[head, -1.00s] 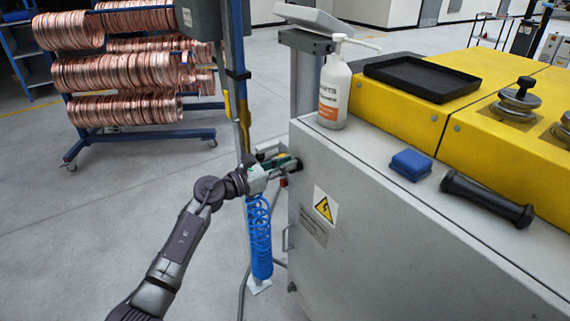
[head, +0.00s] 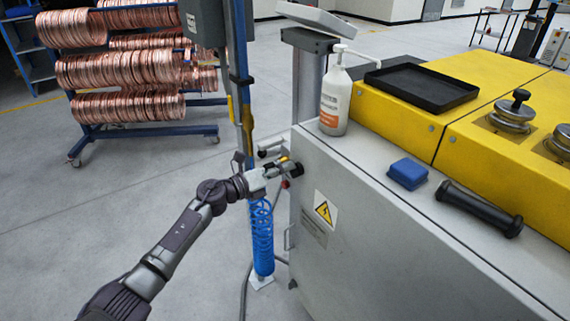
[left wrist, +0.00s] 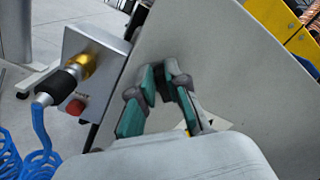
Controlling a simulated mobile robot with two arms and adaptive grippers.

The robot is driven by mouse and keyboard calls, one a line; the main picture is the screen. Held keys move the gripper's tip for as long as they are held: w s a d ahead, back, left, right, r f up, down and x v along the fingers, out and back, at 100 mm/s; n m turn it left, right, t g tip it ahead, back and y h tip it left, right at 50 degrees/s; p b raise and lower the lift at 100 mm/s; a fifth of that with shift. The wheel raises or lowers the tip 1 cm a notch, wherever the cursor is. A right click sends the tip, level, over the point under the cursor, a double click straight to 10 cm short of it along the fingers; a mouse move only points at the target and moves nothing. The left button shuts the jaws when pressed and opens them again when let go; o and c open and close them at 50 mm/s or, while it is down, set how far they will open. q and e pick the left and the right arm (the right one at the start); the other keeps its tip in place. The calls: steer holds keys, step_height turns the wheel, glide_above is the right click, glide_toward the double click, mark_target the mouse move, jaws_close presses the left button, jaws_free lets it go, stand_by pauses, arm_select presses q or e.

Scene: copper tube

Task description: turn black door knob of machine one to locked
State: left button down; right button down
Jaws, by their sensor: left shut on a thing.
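The grey cabinet (head: 345,215) of the machine carries a small black door knob (head: 298,169) near the top of its left edge. My left gripper (head: 287,168) reaches it from the left and is shut on it. In the left wrist view the teal-padded fingers (left wrist: 162,86) point at the grey door face and stand close together. The knob is mostly hidden between the fingertips there, so its exact turn angle cannot be read. My right gripper is not in view.
A blue coiled hose (head: 261,240) hangs below my left wrist. A box with a red button (left wrist: 75,107) and a brass fitting (left wrist: 83,66) is close beside the gripper. A white bottle (head: 335,98), blue block (head: 407,173) and black cylinder (head: 480,208) rest on the cabinet.

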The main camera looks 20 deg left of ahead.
arm_select(q)
steer(key=shift+w+a+f+n+p, duration=0.15)
steer(key=shift+n+p, duration=0.35)
steer(key=shift+n, duration=0.95)
steer(key=shift+s+f+n+p, duration=0.15)
steer(key=shift+n+p, duration=0.4)
steer(key=shift+n, duration=0.85)
steer(key=shift+w+a+f+n+p, duration=0.2)
steer(key=shift+n+p, duration=0.3)
steer(key=shift+n, duration=0.95)
steer(key=shift+d+f, duration=0.1)
steer(key=shift+f, duration=0.05)
steer(key=c, duration=1.2)
jaws_free()
steer(key=shift+o, duration=0.2)
steer(key=shift+s, duration=0.1)
steer(key=v, duration=1.2)
